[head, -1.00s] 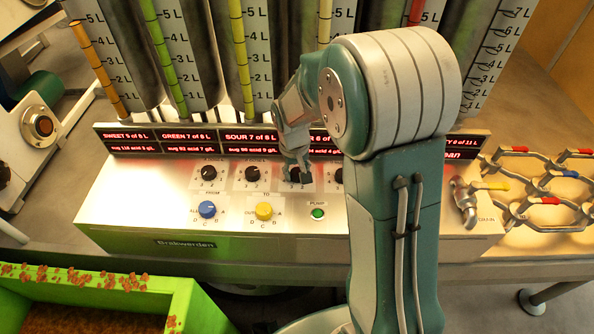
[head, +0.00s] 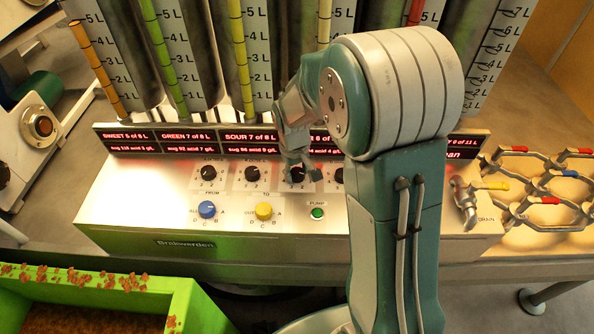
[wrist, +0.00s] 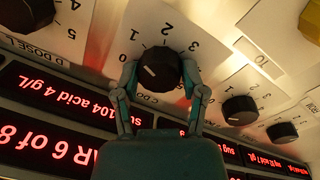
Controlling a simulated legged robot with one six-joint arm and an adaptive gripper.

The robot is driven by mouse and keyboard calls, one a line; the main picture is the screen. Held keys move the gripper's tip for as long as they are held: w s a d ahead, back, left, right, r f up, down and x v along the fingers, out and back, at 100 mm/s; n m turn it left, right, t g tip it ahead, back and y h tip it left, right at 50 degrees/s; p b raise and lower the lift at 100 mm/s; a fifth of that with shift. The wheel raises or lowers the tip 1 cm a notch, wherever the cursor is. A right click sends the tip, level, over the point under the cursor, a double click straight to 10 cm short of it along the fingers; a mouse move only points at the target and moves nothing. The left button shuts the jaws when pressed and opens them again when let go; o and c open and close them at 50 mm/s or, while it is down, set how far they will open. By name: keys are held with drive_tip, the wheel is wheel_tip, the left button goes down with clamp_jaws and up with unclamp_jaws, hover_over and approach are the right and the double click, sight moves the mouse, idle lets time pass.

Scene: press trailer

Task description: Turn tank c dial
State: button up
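The tank C dial (wrist: 160,69) is a round black knob with a white mark, on the pale panel above a partly hidden C DOSE label in the wrist view. Numbers are printed around it, upside down. In the head view the dial (head: 297,174) is partly covered by my gripper (head: 302,170). In the wrist view my gripper (wrist: 160,66) has one finger on each side of the knob. The fingers are spread, with a gap at the left finger; I cannot tell whether the right finger touches the knob.
Similar black dials (head: 208,172) (head: 252,173) sit to the left. A blue knob (head: 207,209), a yellow knob (head: 264,211) and a green pump button (head: 317,213) are below. Red displays (head: 250,149) and upright tanks stand behind. A drain tap (head: 466,201) is at right.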

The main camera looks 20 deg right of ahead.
sight(293, 174)
drive_tip(key=o, duration=0.4)
drive_tip(key=shift+w, duration=0.15)
drive_tip(key=shift+o, duration=0.2)
wheel_tip(293, 174, up, 12)
drive_tip(key=a, duration=0.1)
drive_tip(key=shift+f, duration=0.15)
drive_tip(key=s+r+m+t, duration=0.1)
drive_tip(key=s+r, duration=0.3)
drive_tip(key=s, duration=0.6)
drive_tip(key=s+d+r+m+t, duration=0.1)
drive_tip(key=s+r+t, duration=0.3)
drive_tip(key=s, duration=0.7)
drive_tip(key=shift+r+m+y, duration=0.15)
drive_tip(key=shift+m+y, duration=0.25)
drive_tip(key=shift+m, duration=0.2)
